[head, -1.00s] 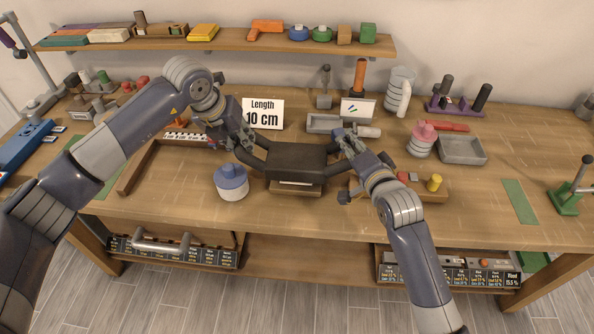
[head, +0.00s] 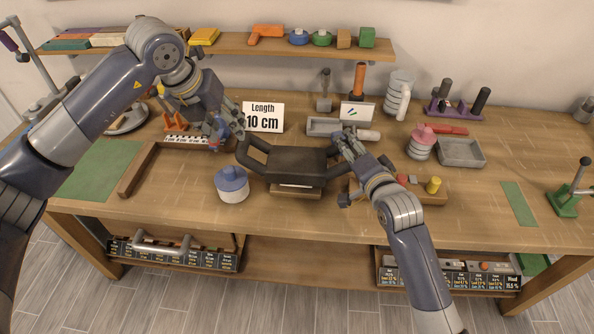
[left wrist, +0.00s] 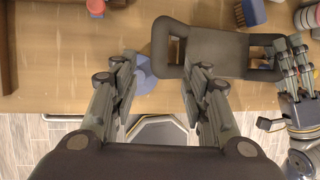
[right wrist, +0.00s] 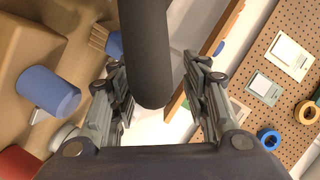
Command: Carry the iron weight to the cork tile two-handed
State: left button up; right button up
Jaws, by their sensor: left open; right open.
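The iron weight (head: 296,163) is a dark block with a loop handle at each end, sitting level on a small wooden stand (head: 296,191) mid-bench. My left gripper (head: 228,140) is open and empty, up and left of the left handle. My right gripper (head: 343,150) is at the right handle, with open fingers. In the right wrist view the dark handle bar (right wrist: 147,50) runs between the open fingers (right wrist: 158,75). I cannot identify the cork tile.
A wooden block with pegs (head: 427,190) is at right. The bench front left of the pot is clear.

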jog(key=shift+s, duration=0.15)
pick_arm(q)
jog(key=v, duration=0.3)
pick_arm(e)
jog(key=v, duration=1.1)
jog(key=shift+s+d, duration=0.15)
jog(key=shift+s, duration=0.15)
jog(key=o, duration=1.4)
jog(key=shift+c, duration=0.2)
